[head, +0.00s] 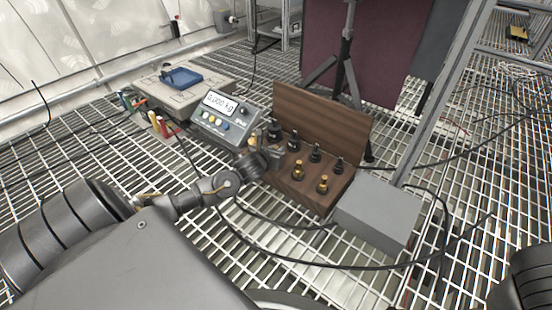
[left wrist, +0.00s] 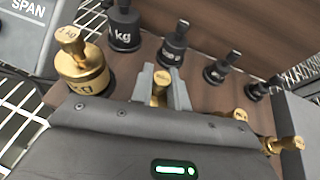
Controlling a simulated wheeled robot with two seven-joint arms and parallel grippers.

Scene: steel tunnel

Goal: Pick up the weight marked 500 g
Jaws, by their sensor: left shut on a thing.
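My left gripper (head: 274,156) is at the left part of the wooden weight stand (head: 308,197). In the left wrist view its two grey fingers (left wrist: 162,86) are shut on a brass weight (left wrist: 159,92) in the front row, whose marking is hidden. A large brass weight marked kg (left wrist: 82,70) stands to its left. A black weight (left wrist: 172,48) with a partly readable gram marking stands just behind the fingers. Two other brass weights (head: 298,170) (head: 322,185) stand to the right. My right gripper is out of view.
A scale display (head: 220,118) reading 0.000 kg stands left of the stand, with a blue tray (head: 182,78) behind it. A grey box (head: 378,213) sits right of the stand. The stand's tall back board (head: 320,105) rises behind the black weights. Cables cross the grating floor.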

